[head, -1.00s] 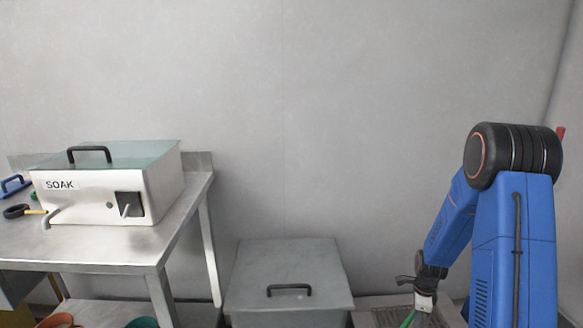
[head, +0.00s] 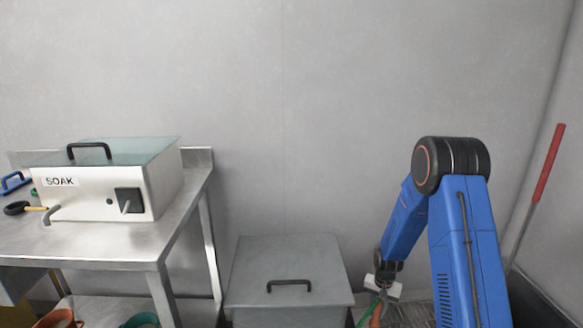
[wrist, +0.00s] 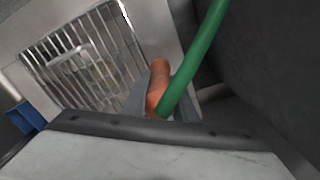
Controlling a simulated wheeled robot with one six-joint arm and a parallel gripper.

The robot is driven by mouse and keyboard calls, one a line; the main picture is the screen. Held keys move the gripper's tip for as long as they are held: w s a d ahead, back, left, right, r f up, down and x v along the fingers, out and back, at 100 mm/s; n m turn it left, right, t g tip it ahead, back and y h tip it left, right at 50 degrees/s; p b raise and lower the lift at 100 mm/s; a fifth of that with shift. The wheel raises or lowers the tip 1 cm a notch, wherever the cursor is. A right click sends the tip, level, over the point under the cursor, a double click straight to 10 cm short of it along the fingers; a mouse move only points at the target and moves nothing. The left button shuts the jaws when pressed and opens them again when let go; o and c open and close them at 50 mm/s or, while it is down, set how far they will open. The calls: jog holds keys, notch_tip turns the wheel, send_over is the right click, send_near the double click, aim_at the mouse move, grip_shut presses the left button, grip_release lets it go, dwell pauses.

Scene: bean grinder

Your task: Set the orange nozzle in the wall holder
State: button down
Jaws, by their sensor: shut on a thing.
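My gripper (wrist: 160,98) is shut on the orange nozzle (wrist: 158,82), which sits between its two grey fingers in the wrist view. A green hose (wrist: 198,50) runs from the nozzle toward the top of that view. In the head view the nozzle (head: 376,317) shows low, below my wrist, with a bit of the green hose (head: 366,312) beside it. I cannot make out the wall holder in either view.
A metal grate (wrist: 85,60) lies beyond the gripper. A grey lidded bin (head: 290,262) stands left of my arm. A steel bench (head: 120,240) with a SOAK box (head: 90,195) is at left. A red-handled pole (head: 548,165) leans at right. The wall above is bare.

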jog(key=a+n, duration=0.1)
jog(key=n, duration=0.1)
jog(key=w+a+f+n, duration=0.2)
jog(key=a+n, duration=0.1)
jog(key=shift+n, duration=0.3)
